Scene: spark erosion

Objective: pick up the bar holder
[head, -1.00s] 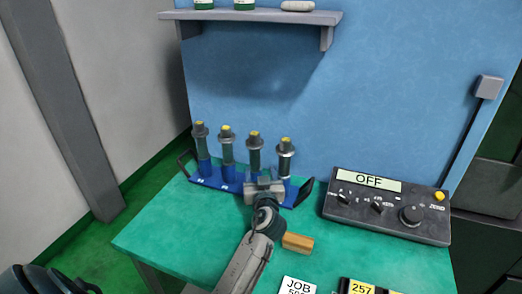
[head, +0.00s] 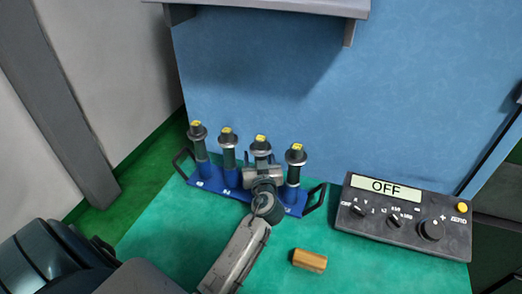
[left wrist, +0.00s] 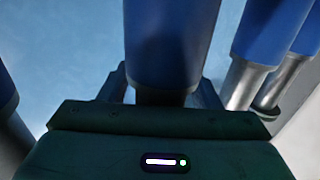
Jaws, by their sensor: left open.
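Several upright holders with dark collars and yellow tops stand in blue sleeves on a blue rack (head: 213,187) with black end handles. I cannot tell from markings which is the bar holder. My left gripper (head: 263,174) is at the third holder from the left (head: 261,146) and hides its lower part. In the left wrist view, the open fingers (left wrist: 160,94) stand on either side of a dark shaft below a blue sleeve (left wrist: 165,40). Contact between them cannot be told. My right gripper is not in view.
A control box (head: 400,218) reading OFF stands right of the rack. A brass-coloured block (head: 309,260) lies on the green table (head: 160,235) in front. A blue wall (head: 370,110) rises behind, with a grey shelf (head: 270,6) above. Neighbouring holders stand close on both sides.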

